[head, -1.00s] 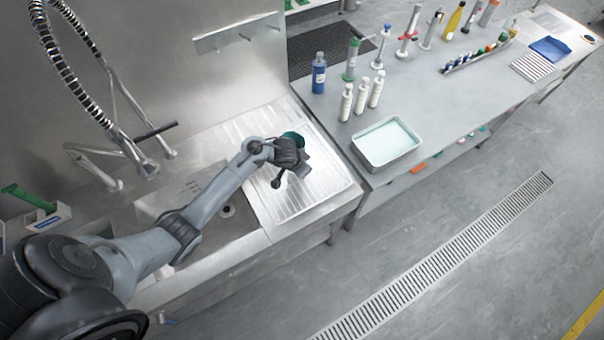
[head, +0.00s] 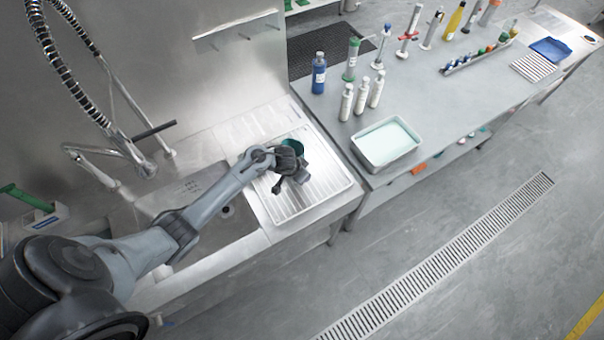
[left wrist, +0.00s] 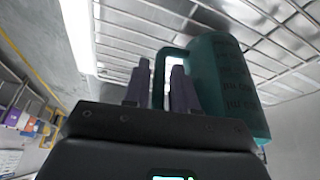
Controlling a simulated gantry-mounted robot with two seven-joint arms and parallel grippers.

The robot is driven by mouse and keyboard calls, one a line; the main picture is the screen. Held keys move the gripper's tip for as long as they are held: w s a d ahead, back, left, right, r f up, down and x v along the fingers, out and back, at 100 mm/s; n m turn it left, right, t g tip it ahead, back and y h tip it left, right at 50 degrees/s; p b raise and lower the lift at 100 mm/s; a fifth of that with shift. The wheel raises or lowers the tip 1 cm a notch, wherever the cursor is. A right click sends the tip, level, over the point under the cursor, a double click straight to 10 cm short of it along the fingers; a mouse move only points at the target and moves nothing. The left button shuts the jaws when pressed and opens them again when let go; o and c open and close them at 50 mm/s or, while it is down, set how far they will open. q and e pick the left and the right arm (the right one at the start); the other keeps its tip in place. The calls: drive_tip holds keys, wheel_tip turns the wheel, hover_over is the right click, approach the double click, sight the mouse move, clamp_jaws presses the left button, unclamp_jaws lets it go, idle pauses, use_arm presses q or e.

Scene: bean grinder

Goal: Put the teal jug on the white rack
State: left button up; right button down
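The teal jug (head: 296,146) is over the white rack (head: 318,188) at the right end of the sink counter. In the left wrist view the jug (left wrist: 228,85) shows dark printed marks, and its handle lies between the two fingers. My left gripper (left wrist: 158,82) is shut on that handle. In the head view the left gripper (head: 290,162) partly hides the jug. The rack's wires (left wrist: 125,42) show behind the jug in the wrist view. I cannot tell whether the jug's base touches the rack. My right gripper is not in view.
The sink basin (head: 222,222) lies left of the rack, under my left arm. A tap (head: 110,165) stands behind it. To the right, a table holds a metal tray (head: 386,143), white bottles (head: 360,98) and a blue bottle (head: 318,74). Much of the rack is bare.

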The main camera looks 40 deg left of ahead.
use_arm(q)
drive_tip(key=shift+o, duration=1.3)
drive_tip(key=p+v, duration=0.4)
drive_tip(key=v, duration=0.7)
drive_tip(key=s+d+r, duration=0.3)
drive_tip(key=s+d, duration=0.1)
drive_tip(key=s, duration=0.3)
drive_tip(key=s+d+r, duration=0.3)
drive_tip(key=s+d, duration=0.1)
drive_tip(key=s, duration=0.3)
drive_tip(key=s+d+r+g, duration=0.1)
drive_tip(key=s+d+r, duration=0.2)
drive_tip(key=s+d, duration=0.2)
drive_tip(key=s, duration=0.3)
drive_tip(key=shift+r+m+p, duration=0.2)
drive_tip(key=shift+m+p, duration=0.1)
drive_tip(key=shift+r, duration=0.15)
